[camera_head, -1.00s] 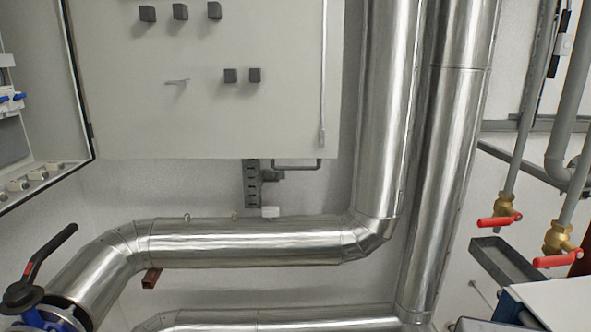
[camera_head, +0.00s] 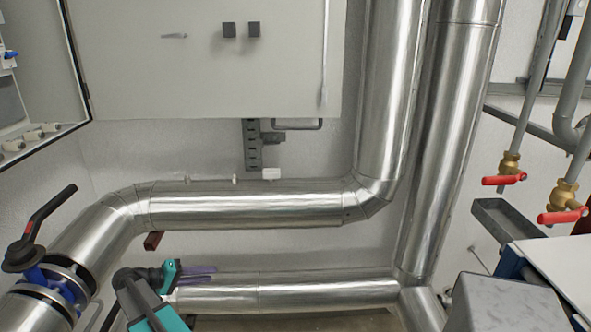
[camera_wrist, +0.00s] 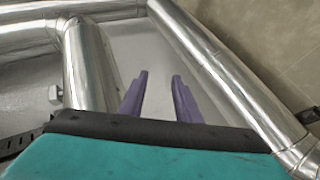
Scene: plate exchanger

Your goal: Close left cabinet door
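A light grey cabinet panel (camera_head: 210,75) with dark knobs and a small handle fills the upper left of the head view. To its left is an open cabinet section (camera_head: 38,75) with a black edge strip and small fittings inside. The panel meets this edge at a hinge-like spot; I cannot tell which part is the left door. The top is cut off. My teal gripper (camera_head: 214,274) with purple fingers is low in the head view, below the cabinet and apart from it. In the wrist view its fingers (camera_wrist: 160,75) are spread with nothing between them.
Shiny insulated pipes (camera_head: 250,205) run below the cabinet and up its right side. A black-handled valve (camera_head: 40,235) stands at lower left. Red-handled valves (camera_head: 510,172) and a grey tray (camera_head: 510,228) are at the right. Pipes also surround the gripper in the wrist view (camera_wrist: 90,70).

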